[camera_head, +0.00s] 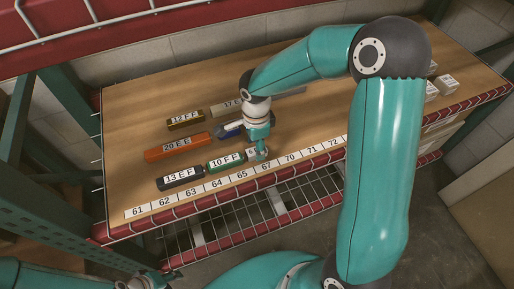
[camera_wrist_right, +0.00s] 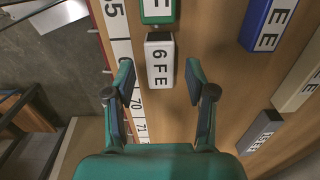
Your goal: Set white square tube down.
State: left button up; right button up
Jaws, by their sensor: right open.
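The white square tube (camera_wrist_right: 160,62), labelled "6 F E", lies on the wooden shelf board beside the strip of numbers. In the head view its light end (camera_head: 252,154) shows just left of my right gripper (camera_head: 261,155), which hides the rest. In the right wrist view the open fingers of my right gripper (camera_wrist_right: 160,78) stand on either side of the tube, with gaps visible between them and it. My left gripper (camera_head: 146,281) is at the bottom left edge of the head view, away from the shelf; its fingers are too small to judge.
A green tube (camera_head: 226,161) lies left of the white one, with dark (camera_head: 180,178), orange (camera_head: 177,146), brown (camera_head: 186,119) and blue (camera_head: 230,129) pieces nearby. Small white boxes (camera_head: 446,83) stand at the far right. A red wire-covered front edge (camera_head: 228,197) borders the shelf.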

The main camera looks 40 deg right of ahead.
jog(key=shift+r, duration=2.6)
